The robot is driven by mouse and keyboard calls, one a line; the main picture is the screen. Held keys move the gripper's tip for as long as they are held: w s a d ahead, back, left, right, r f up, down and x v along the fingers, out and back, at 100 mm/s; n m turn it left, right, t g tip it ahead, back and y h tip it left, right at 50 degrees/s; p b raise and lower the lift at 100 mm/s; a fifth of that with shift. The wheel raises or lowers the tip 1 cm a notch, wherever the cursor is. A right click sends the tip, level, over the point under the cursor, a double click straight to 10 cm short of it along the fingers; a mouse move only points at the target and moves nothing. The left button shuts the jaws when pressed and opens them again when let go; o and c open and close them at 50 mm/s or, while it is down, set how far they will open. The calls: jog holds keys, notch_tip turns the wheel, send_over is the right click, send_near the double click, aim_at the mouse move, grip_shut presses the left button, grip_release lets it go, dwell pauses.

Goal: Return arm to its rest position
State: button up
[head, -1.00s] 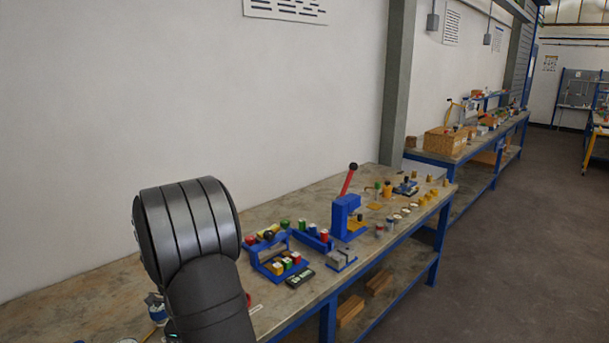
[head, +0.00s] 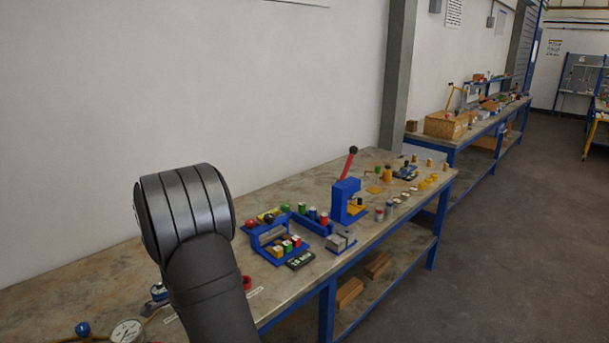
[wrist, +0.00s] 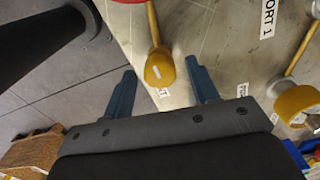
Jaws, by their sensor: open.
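My gripper (wrist: 160,70) shows in the wrist view with its two blue fingers spread apart. Nothing is held between them. A yellow rounded end (wrist: 160,67) of a pipe-like piece shows in the gap between the fingers in the picture; I cannot tell how far it lies beyond them. In the head view my gripper is out of sight; only my dark arm links show at the lower left, in front of the bench.
Open floor lies right of the bench.

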jog(key=n, duration=0.5)
jog(key=shift+n, duration=2.2)
jog(key=o, duration=0.4)
jog(key=shift+r, duration=0.15)
jog(key=shift+c, duration=0.2)
jog(key=o, duration=0.7)
jog(key=shift+m, duration=0.5)
jog(key=a+r, duration=0.2)
jog(key=r, duration=0.1)
jog(key=shift+s+a+r, duration=0.1)
jog(key=shift+s+r, duration=0.05)
jog(key=shift+r, duration=0.15)
jog(key=shift+c, duration=0.2)
jog(key=s+a+r+m, duration=0.2)
jog(key=r, duration=0.5)
jog(key=s+a+r+m, duration=0.2)
jog(key=r+m, duration=0.1)
jog(key=r, duration=0.4)
jog(key=s+a+r+m, duration=0.2)
jog(key=s+a+r, duration=0.1)
jog(key=r, duration=0.4)
notch_tip(320, 180, down, 10)
jog(key=shift+w, duration=0.2)
